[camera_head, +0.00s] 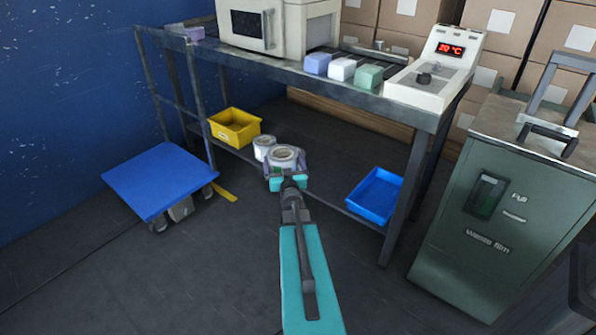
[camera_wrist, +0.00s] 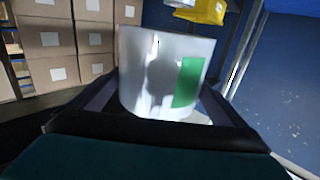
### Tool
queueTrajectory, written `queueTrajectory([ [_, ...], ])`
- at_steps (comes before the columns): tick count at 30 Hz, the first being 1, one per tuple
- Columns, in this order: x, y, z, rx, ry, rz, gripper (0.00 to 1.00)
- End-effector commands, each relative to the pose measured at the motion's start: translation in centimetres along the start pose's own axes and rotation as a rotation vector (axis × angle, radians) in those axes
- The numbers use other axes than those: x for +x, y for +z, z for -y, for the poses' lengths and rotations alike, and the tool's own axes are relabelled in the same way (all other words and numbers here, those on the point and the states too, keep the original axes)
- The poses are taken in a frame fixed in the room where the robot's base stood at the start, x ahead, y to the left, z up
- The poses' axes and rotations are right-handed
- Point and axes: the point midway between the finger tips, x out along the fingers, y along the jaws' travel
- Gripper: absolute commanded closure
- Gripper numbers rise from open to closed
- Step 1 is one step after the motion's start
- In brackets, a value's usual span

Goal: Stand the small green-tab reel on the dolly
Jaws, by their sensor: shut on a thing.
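The small reel (camera_head: 284,153) is a pale, shiny cylinder with a hollow core, upright between my gripper's fingers. In the wrist view the reel (camera_wrist: 150,75) fills the middle, with its green tab (camera_wrist: 187,82) facing the camera. My gripper (camera_head: 286,172) is shut on it, one finger on each side. The dolly (camera_head: 155,180) has a bare, flat blue top and a grey tubular handle, and stands at the left, apart from my gripper. The reel's underside is hidden, so I cannot tell whether it touches the shelf.
A second pale reel (camera_head: 264,146) stands close to the left of the held one. A yellow bin (camera_head: 235,128) and a blue tray (camera_head: 376,195) are on the lower shelf. The bench (camera_head: 300,75) overhangs that shelf. The floor (camera_head: 200,260) before the dolly is clear.

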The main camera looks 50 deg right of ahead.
Motion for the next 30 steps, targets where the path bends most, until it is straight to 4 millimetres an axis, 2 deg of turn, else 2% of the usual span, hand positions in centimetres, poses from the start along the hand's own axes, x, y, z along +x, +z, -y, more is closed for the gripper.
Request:
queueTrajectory([
  [1,-0.1,-1.0,0.9,-0.001,-0.021,-0.006,0.49],
  [6,-0.3,-2.9,3.5,-0.001,-0.088,-0.005,0.49],
  [20,-1.6,-7.3,10.2,0.0,-0.271,-0.004,0.49],
  [30,-3.7,-11.1,16.6,0.0,-0.459,-0.004,0.49],
])
